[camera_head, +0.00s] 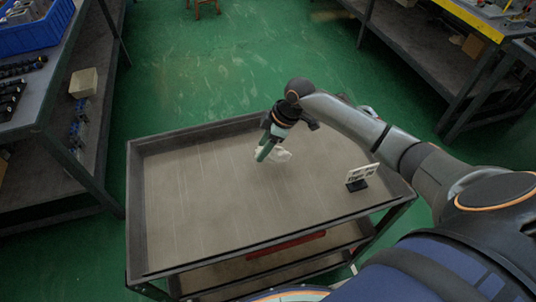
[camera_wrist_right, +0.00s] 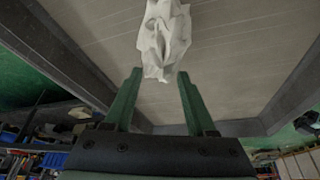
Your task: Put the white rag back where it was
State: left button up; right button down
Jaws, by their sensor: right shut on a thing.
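The white rag (camera_head: 283,154) is crumpled and held at the fingertips of my right gripper (camera_head: 266,152), over the grey cart top (camera_head: 205,205). In the right wrist view the rag (camera_wrist_right: 165,38) is at the tips of the green fingers of my right gripper (camera_wrist_right: 160,80), with the cart surface behind it. I cannot tell whether the rag touches the cart top. My left gripper is not in view.
The rest of the cart top is bare, with a raised dark rim. A bench with a blue bin (camera_head: 36,36) is at left; other benches (camera_head: 440,50) are at right.

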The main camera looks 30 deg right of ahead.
aim_at(285, 149)
jog(key=shift+d+f, duration=0.4)
jog(key=f, duration=0.3)
jog(key=shift+s+d+f, duration=0.1)
jog(key=shift+d+f, duration=0.15)
jog(key=shift+f, duration=0.1)
jog(key=shift+c, duration=1)
grip_release()
jog(key=shift+r, duration=0.1)
jog(key=v, duration=1.2)
jog(key=shift+a+p, duration=0.1)
jog(key=shift+p, duration=0.25)
